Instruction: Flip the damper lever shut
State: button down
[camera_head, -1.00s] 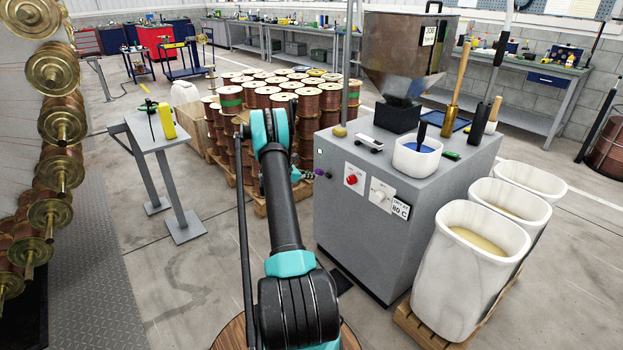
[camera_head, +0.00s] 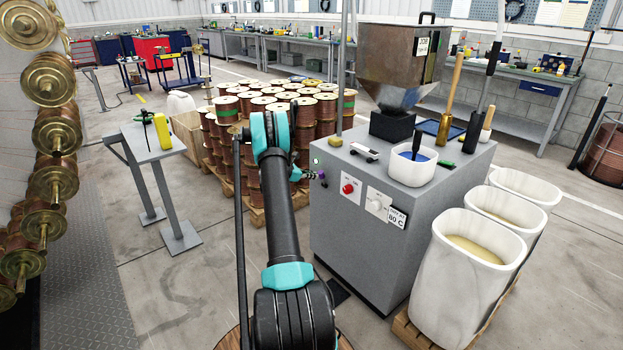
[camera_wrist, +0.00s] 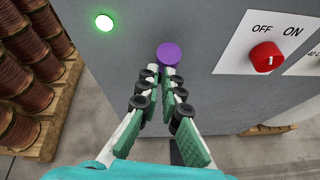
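A purple round knob (camera_head: 321,175) sticks out from the left side of the grey cabinet (camera_head: 350,235). It also shows as a purple disc (camera_wrist: 170,55) in the wrist view. No part is labelled as a damper lever, and I cannot tell whether this knob is its end. My gripper (camera_wrist: 169,74) has its fingers drawn together, with the tips at the knob's near edge; I cannot tell if they touch it. Nothing shows held between them. In the head view my gripper (camera_head: 306,175) is small, beside the cabinet's left edge.
A lit green lamp (camera_wrist: 104,22) and a red knob (camera_wrist: 265,57) marked OFF and ON are on the cabinet. A metal hopper (camera_head: 402,65) and a white tub (camera_head: 412,170) stand on top. Copper spools (camera_head: 270,105) stand left behind; white bins (camera_head: 465,270) stand right.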

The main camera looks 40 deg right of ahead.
jog(key=shift+s+d+r, duration=0.1)
jog(key=shift+d+r, duration=0.3)
jog(key=shift+d, duration=0.2)
jog(key=f+v, duration=0.1)
jog(key=v, duration=1.1)
jog(key=shift+a+r, duration=0.15)
jog(key=shift+a, duration=0.35)
